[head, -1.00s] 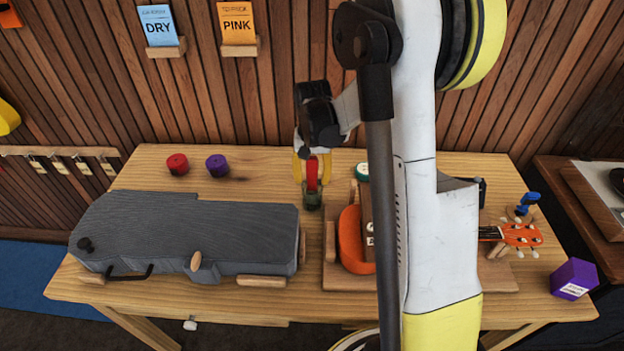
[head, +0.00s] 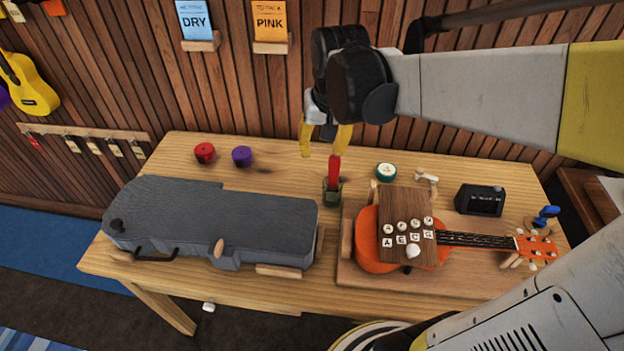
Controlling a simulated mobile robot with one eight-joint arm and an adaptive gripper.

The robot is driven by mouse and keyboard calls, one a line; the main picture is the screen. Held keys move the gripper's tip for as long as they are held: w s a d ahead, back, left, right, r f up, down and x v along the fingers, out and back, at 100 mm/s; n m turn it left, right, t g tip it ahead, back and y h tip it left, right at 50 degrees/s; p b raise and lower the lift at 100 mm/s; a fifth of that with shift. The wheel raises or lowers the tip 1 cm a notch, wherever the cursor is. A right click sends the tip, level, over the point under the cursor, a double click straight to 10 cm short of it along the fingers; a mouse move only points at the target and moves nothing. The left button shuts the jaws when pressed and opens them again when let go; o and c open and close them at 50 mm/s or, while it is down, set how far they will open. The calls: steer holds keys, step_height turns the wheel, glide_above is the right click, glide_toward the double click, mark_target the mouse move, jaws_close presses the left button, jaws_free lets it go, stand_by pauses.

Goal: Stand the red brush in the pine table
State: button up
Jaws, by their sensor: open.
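The red brush (head: 334,171) stands upright, its lower end in a small dark green holder (head: 332,193) on the pine table (head: 290,178). The holder is near the middle of the table, between the grey case and the orange ukulele. My gripper (head: 323,153) is open with its yellow fingers spread just above the brush. The right finger is close to the brush top. The picture does not show clearly whether it touches. Nothing is held between the fingers. How deep the brush sits in the holder is hidden.
A grey case (head: 210,215) lies left on wooden blocks. An orange ukulele (head: 373,246) with a wooden lettered board (head: 406,215) lies right. Red (head: 204,152), purple (head: 242,155) and green (head: 386,171) round pieces and a dark device (head: 480,200) stand on the table.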

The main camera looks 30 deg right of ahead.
steer(key=s+a+r+n+t, duration=0.1)
steer(key=s+a+n+t, duration=0.3)
steer(key=s+a, duration=0.3)
steer(key=shift+s+a, duration=0.25)
steer(key=shift+s, duration=1.65)
